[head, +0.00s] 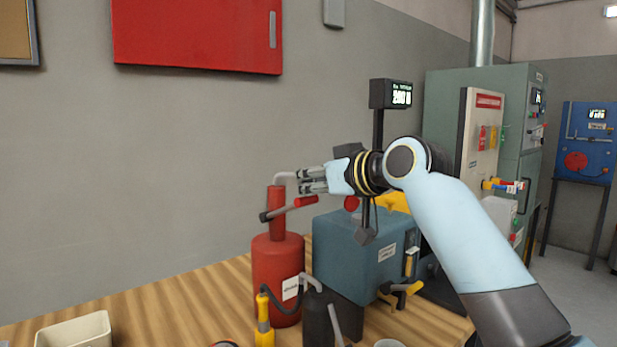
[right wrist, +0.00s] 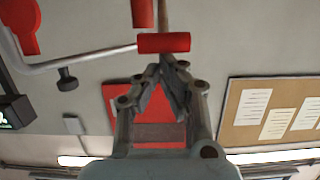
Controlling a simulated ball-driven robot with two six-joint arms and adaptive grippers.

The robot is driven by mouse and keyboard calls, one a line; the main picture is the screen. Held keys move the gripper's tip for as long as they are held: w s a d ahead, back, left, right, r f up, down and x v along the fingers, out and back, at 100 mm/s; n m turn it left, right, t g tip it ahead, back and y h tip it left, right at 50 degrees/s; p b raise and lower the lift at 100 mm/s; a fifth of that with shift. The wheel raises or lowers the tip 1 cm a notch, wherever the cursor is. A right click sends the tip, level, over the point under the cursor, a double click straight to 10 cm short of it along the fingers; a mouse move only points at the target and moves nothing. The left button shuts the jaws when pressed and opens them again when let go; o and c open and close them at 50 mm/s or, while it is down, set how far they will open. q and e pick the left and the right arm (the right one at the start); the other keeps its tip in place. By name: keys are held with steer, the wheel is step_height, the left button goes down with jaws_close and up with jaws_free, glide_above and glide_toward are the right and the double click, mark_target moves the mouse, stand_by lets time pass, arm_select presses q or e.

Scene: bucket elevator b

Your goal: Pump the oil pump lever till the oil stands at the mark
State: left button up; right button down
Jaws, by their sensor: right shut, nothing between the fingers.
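A red oil pump (head: 277,262) stands on the wooden bench. Its lever (head: 287,210) slants across its upper neck and ends in a red grip (head: 305,201). My right gripper (head: 300,180) is shut and empty, close above the red grip in the head view. In the right wrist view the red grip (right wrist: 163,42) lies just past the fingertips (right wrist: 172,65); I cannot tell whether they touch it. A sight glass (head: 409,262) with a yellowish content sits on the front of a blue-grey housing (head: 355,255); its level is too small to read. My left gripper is out of view.
A yellow-handled tool (head: 264,325) and a dark can (head: 318,315) stand in front of the pump. A beige bin (head: 75,332) stands at the left. The bench between bin and pump is mostly clear.

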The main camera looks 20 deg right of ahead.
steer(key=shift+s+f, duration=0.1)
steer(key=s+d+f+t+y+b, duration=0.1)
steer(key=f+t+b, duration=0.4)
steer(key=b, duration=1.5)
steer(key=shift+s+f+y, duration=0.5)
steer(key=shift+s+f, duration=0.6)
steer(key=shift+f, duration=1.5)
steer(key=shift+d, duration=0.15)
